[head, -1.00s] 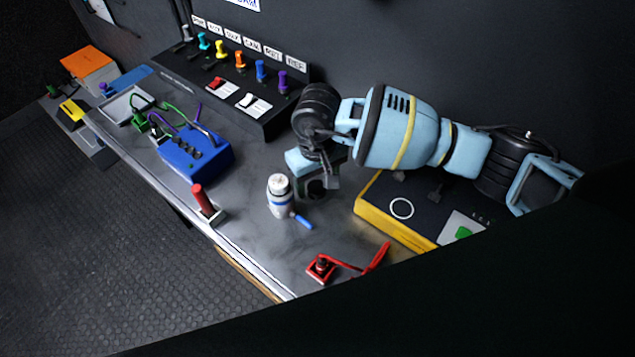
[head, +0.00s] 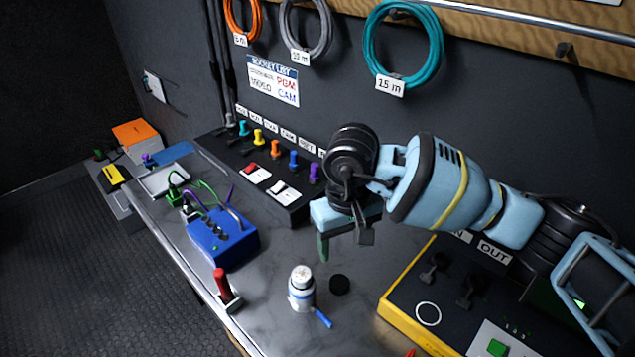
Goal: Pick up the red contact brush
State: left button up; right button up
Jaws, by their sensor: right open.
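A red upright handle (head: 221,283), which looks like the contact brush, stands in a small pale base at the bench's front edge, left of the white bottle. Its lower end is hidden in the base. My right gripper (head: 343,240) hangs over the bench behind the bottle, to the right of and farther back than the red handle. It is open, with nothing seen between its fingers, and well apart from the red handle. My left gripper is not in view.
A blue box (head: 222,236) with cables is at left, a connector panel (head: 255,176) behind. A yellow-edged console (head: 405,332) is at right.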

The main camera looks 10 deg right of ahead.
aim_at(220, 275)
jog(key=j, duration=0.65)
jog(key=i+j, duration=0.15)
jog(key=j, duration=0.5)
jog(key=l, duration=0.1)
